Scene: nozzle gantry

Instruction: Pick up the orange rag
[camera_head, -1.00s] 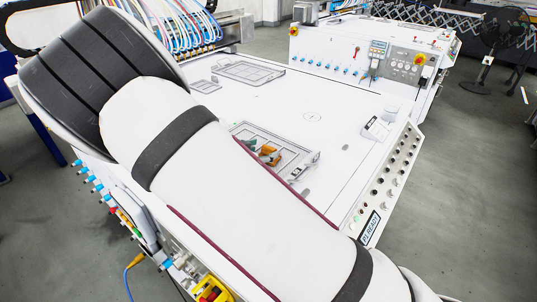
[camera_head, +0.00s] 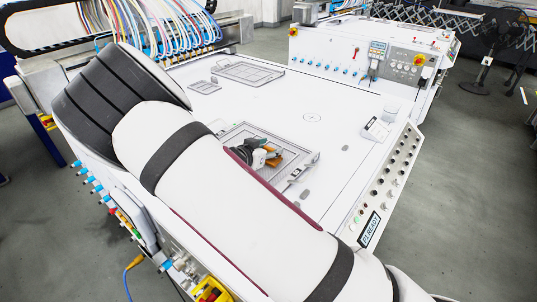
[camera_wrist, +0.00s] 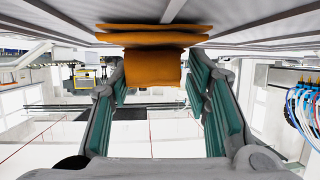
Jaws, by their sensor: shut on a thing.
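The orange rag (camera_wrist: 153,68) is folded and sits between the fingers of my gripper (camera_wrist: 156,75) in the wrist view. The green finger pads press on it from both sides, so my gripper is shut on it. The rag's upper folds in that picture lie close to a pale surface; I cannot tell whether they touch it. In the head view, the rag (camera_head: 276,161) shows beside my gripper (camera_head: 266,158), over the grey framed tray (camera_head: 236,131) on the white table. My forearm hides part of the tray.
The white table (camera_head: 330,100) is mostly clear. Another flat grey frame (camera_head: 248,72) and a smaller one (camera_head: 205,87) lie toward the back. A control panel (camera_head: 385,185) runs along the right edge. Colored hoses (camera_head: 165,25) hang at the back left.

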